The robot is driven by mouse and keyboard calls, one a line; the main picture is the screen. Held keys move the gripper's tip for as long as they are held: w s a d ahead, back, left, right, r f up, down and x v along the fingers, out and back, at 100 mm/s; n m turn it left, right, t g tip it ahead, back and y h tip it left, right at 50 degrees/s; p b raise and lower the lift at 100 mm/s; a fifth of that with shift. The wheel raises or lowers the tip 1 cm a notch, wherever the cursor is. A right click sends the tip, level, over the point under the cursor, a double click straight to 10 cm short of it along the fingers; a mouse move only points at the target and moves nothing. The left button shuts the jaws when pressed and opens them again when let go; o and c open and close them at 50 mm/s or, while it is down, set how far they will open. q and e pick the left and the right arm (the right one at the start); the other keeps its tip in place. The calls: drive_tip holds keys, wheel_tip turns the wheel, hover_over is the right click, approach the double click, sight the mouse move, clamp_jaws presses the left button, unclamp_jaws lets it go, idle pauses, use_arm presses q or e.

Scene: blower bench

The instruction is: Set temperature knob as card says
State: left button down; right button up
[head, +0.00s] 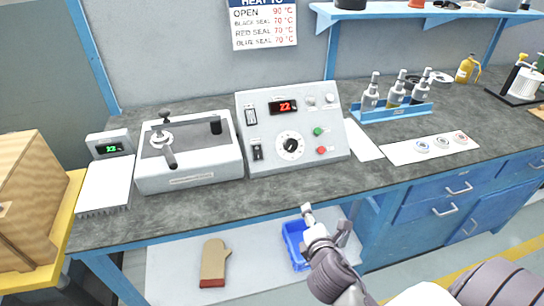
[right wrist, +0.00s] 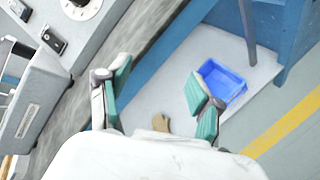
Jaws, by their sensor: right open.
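The temperature knob (head: 290,146) is a black knob on a white dial, on the sloped front of a grey control box (head: 258,106). Its red display (head: 283,107) appears to read 22. Part of the dial (right wrist: 82,5) shows at the top of the right wrist view. The card (head: 263,22) on the wall reads "HEAT TO", with OPEN 90 °C and black, red and blue seal apparently 70 °C each. My right gripper (head: 326,219) is open and empty, in front of the bench edge and below the box, apart from the knob. My left gripper is not in view.
A bath unit (head: 188,160) stands left of the box, with a small green display (head: 110,147) beyond. Bottles in a blue rack (head: 395,113) and a white sheet with ring seals (head: 400,155) lie right. A blue bin (head: 296,243) and oven mitt (head: 214,262) lie below.

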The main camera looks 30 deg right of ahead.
sight(292, 146)
drive_tip(key=w+r+n+t, duration=0.1)
drive_tip(key=r+n, duration=0.2)
drive_tip(key=w+r+n+t, duration=0.2)
drive_tip(key=r+n, duration=0.1)
drive_tip(key=n, duration=0.1)
drive_tip(key=w+r+n+t, duration=0.1)
drive_tip(key=r+n+t, duration=0.1)
drive_tip(key=r+n, duration=0.1)
drive_tip(key=shift+w+a, duration=0.15)
drive_tip(key=shift+w, duration=0.25)
drive_tip(key=shift+w+r+n, duration=0.1)
drive_tip(key=shift+w+n, duration=0.2)
drive_tip(key=shift+n, duration=0.2)
drive_tip(key=x, duration=1.3)
drive_tip(key=shift+w+p, duration=0.15)
drive_tip(key=shift+p, duration=0.2)
drive_tip(key=shift+c, duration=0.2)
drive_tip(key=c, duration=1.1)
